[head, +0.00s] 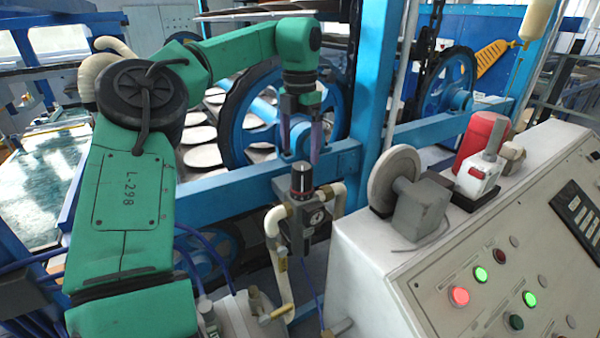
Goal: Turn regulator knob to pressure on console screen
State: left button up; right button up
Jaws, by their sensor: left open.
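The regulator knob (302,179) is a dark upright cylinder with a pale band, on top of the pressure regulator in the middle of the head view. A small round gauge (315,217) sits on the regulator below it. My left gripper (300,158) points down just above the knob, its two fingers apart with nothing seen between them. Whether the fingertips touch the knob is hard to tell. A dark panel (578,210) on the console at the right edge may be the screen; no pressure figure is readable. My right gripper is not in view.
The white console (365,265) stands close to the right of the regulator, with lit buttons, a disc wheel (394,180) and a red motor (481,138). Pale pipes (275,221) flank the regulator. A blue beam (235,186) and large blue wheel lie behind.

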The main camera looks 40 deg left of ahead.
aim_at(302, 166)
pick_arm(q)
jog(key=f, duration=0.1)
jog(key=w+f, duration=0.1)
jog(key=f, duration=0.3)
jog(key=shift+w+a+f+p, duration=0.15)
jog(key=shift+w+a+p, duration=0.1)
jog(key=shift+a+p, duration=0.05)
jog(key=shift+w+f, duration=0.2)
jog(key=shift+f, duration=1.05)
jog(key=shift+s+f, duration=0.1)
jog(key=shift+s, duration=0.1)
jog(key=shift+s+d, duration=0.1)
jog(key=shift+s, duration=0.15)
jog(key=c, duration=0.3)
jog(key=shift+w, duration=0.15)
jog(key=c, duration=1.1)
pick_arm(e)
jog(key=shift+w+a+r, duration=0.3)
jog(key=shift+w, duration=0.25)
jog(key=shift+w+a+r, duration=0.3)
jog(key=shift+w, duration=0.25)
